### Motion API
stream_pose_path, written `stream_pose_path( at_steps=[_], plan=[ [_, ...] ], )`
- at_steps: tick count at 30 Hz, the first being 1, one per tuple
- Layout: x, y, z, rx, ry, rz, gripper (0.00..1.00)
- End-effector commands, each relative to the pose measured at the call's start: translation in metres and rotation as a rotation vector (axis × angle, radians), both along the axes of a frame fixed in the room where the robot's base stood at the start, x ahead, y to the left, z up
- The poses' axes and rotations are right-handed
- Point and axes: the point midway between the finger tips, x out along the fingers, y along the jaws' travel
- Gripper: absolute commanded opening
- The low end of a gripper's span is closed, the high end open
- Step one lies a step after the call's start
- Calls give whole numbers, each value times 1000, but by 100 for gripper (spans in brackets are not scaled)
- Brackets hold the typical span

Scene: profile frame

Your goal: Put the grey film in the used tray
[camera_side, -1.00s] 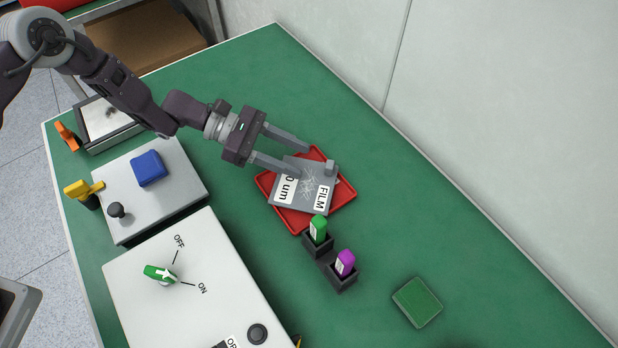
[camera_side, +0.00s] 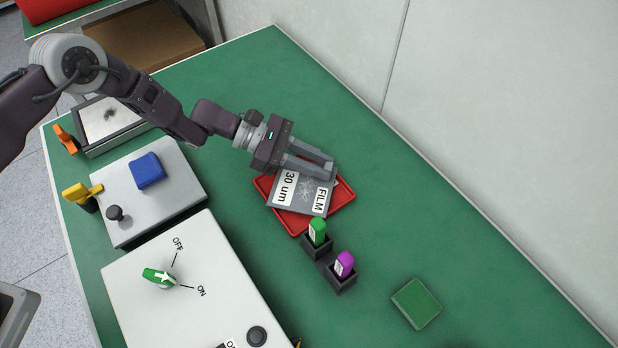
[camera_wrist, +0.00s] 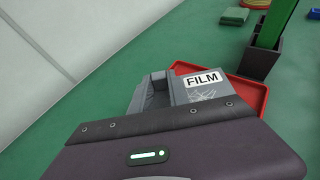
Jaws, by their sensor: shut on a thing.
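The grey film (camera_side: 306,200) is a flat grey sheet with white labels reading "30 um" and "FILM" and a scratched patch. It lies over the red tray (camera_side: 296,222) in the side view; I cannot tell whether it rests on the tray floor. My gripper (camera_side: 325,172) is shut at the film's upper edge, on its grey grip block, which the fingers mostly hide. In the wrist view the film (camera_wrist: 215,93) shows just beyond my gripper (camera_wrist: 157,88), with the red tray (camera_wrist: 250,92) around its right side. No tray is marked as used.
A holder with a green marker (camera_side: 317,231) and a purple marker (camera_side: 345,263) stands just below the tray. A green square pad (camera_side: 417,303) lies at lower right. Boxes with a blue block (camera_side: 147,170) and an OFF/ON knob (camera_side: 158,277) stand left. The table right of the tray is clear.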

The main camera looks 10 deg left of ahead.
Motion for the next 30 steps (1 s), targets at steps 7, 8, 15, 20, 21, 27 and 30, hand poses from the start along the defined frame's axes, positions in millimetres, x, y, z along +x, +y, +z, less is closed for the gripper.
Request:
stream_pose_path(
  at_steps=[7, 8, 15, 20, 21, 27, 30],
  plan=[
    [1, 0, 25, -3, -2, 1, 0],
    [1, 0, 32, -2, -2, 1, 0],
    [1, 0, 88, -1, -2, 0, 0],
    [0, 0, 100, 0, 0, 0, 0],
    [0, 0, 101, 0, 1, 0, 0],
    [4, 9, 101, 1, 0, 12, 0],
    [13, 37, 104, 4, -1, 48, 0]
  ],
)
